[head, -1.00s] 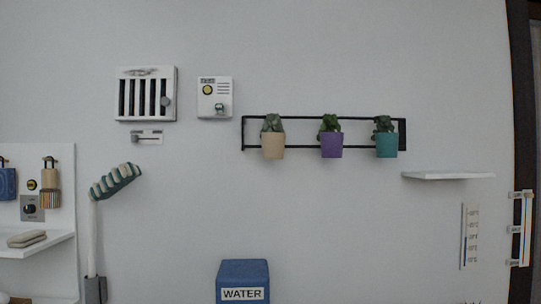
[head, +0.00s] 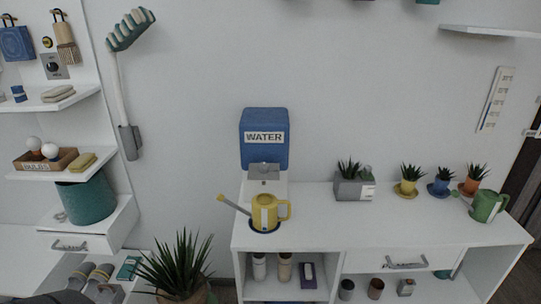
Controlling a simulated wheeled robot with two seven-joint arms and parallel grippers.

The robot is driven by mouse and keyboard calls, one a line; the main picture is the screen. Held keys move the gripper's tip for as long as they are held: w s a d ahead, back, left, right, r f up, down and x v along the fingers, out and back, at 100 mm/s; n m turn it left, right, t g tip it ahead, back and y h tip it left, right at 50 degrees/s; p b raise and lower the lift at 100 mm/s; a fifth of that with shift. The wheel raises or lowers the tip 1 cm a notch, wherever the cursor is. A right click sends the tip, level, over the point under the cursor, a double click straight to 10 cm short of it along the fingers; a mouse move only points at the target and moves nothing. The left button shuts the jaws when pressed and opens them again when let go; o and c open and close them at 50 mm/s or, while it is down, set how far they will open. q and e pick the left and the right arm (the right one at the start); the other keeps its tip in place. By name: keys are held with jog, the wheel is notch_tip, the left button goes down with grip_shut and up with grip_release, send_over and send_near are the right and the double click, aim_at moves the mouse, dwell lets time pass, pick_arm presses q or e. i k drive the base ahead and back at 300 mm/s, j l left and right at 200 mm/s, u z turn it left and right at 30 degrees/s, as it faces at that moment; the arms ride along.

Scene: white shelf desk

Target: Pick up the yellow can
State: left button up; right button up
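The yellow can (head: 265,213) is a watering can with a long spout pointing up to the left and a handle on its right. It stands upright on a dark blue round mat or saucer (head: 264,231) on the white shelf desk (head: 340,222), near its left end. A blue water tank (head: 264,137) labelled WATER is just behind and above it, with a grey tap part below the label. Neither of my grippers shows in the head view.
A grey planter (head: 351,190) stands right of the can. Small potted plants, a yellow one (head: 406,188) among them, and a green watering can (head: 487,206) stand farther right. A spiky plant (head: 178,267) rises at front left. The desk's front middle is clear.

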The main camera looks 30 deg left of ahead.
aim_at(264, 215)
jog(key=l+u, duration=0.1)
jog(key=u, duration=0.35)
jog(key=i+l+u, duration=0.1)
jog(key=u, duration=0.35)
jog(key=l+u, duration=0.15)
jog(key=u, duration=0.3)
